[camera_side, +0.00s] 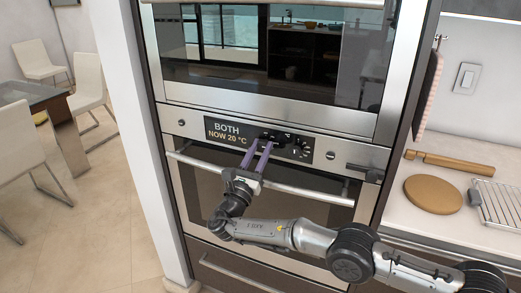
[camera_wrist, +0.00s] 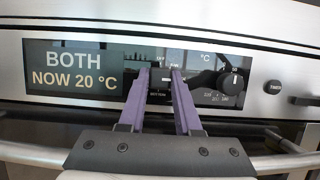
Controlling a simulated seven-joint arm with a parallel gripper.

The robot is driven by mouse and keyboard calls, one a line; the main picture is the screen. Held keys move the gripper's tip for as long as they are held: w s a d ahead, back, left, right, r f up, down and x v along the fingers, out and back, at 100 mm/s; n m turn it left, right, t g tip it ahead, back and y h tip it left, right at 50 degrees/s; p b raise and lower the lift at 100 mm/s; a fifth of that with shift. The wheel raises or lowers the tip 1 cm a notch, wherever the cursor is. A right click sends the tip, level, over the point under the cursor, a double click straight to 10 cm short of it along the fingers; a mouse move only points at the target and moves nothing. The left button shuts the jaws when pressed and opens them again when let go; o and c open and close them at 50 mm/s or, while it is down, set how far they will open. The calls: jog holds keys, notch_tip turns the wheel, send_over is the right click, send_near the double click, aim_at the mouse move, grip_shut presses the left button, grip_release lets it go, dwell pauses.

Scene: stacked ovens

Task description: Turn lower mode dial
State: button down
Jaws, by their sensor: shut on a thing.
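The lower oven's control panel (camera_wrist: 120,98) is a black strip with a lit display (camera_wrist: 75,70) reading "BOTH" and "NOW 20 °C". The mode dial (camera_wrist: 162,74) is a dark knob with small labels around it, just right of the display. My gripper (camera_wrist: 163,72) has its two purple fingers on either side of this dial, shut on it. In the side view my gripper (camera_side: 261,147) reaches up to the panel from below, and the dial is mostly hidden behind the fingertips.
A temperature dial (camera_wrist: 231,82) sits to the right, with a round button (camera_wrist: 273,87) beyond it. The lower oven's handle bar (camera_side: 310,194) runs below the panel, close to my wrist. The upper oven (camera_side: 270,55) is above. A counter with a round board (camera_side: 433,195) stands at right.

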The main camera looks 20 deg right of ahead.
jog(key=c, duration=0.6)
grip_release()
jog(key=v, duration=1.4)
jog(key=shift+r, duration=0.1)
